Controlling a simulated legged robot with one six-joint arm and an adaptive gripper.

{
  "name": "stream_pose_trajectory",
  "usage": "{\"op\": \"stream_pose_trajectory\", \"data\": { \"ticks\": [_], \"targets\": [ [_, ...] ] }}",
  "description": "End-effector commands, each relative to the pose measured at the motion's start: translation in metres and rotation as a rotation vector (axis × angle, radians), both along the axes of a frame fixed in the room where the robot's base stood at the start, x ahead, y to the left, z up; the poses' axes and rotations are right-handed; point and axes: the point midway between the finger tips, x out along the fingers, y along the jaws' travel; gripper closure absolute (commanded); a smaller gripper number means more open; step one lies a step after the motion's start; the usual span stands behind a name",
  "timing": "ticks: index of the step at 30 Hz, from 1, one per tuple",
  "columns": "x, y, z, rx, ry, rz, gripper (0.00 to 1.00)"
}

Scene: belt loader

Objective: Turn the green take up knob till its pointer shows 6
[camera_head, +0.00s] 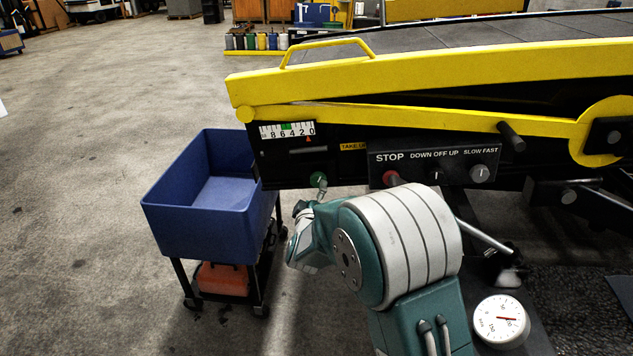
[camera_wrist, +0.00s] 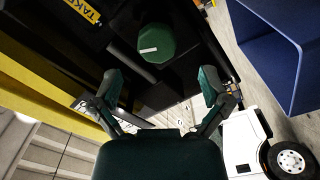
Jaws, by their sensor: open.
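The green take up knob (camera_head: 318,179) sits low on the black side panel of the loader, below the number scale (camera_head: 287,131). The scale's small red pointer is near its low right end, around 2 to 0; its exact reading is too small to tell. In the wrist view the knob (camera_wrist: 157,44) is a faceted green cap with a white line on its face. My gripper (camera_wrist: 160,86) is open, its two fingers spread to either side, with the knob ahead of the fingertips and apart from them. In the head view my wrist partly hides the gripper, just below the knob.
A blue bin (camera_head: 205,222) on a cart stands close to the left. A red STOP button (camera_head: 391,178) and switches sit to the right of the knob. A yellow rail (camera_head: 430,80) runs above. Open floor lies at the far left.

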Motion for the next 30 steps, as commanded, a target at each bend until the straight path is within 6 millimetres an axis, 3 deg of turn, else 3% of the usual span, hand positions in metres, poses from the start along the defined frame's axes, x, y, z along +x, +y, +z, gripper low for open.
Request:
{"op": "stream_pose_trajectory", "data": {
  "ticks": [3, 9, 21, 24, 27, 30],
  "targets": [
    [0.023, -0.002, 0.000, 0.000, -0.001, -0.002, 0.04],
    [0.049, 0.000, -0.001, -0.002, -0.001, 0.000, 0.04],
    [0.058, -0.001, 0.000, -0.001, 0.000, 0.000, 0.04],
    [0.058, -0.001, 0.000, -0.001, 0.000, 0.000, 0.49],
    [0.058, -0.001, 0.000, -0.001, 0.001, 0.000, 0.86],
    [0.058, 0.000, -0.001, -0.002, 0.001, 0.001, 0.86]
  ]
}}
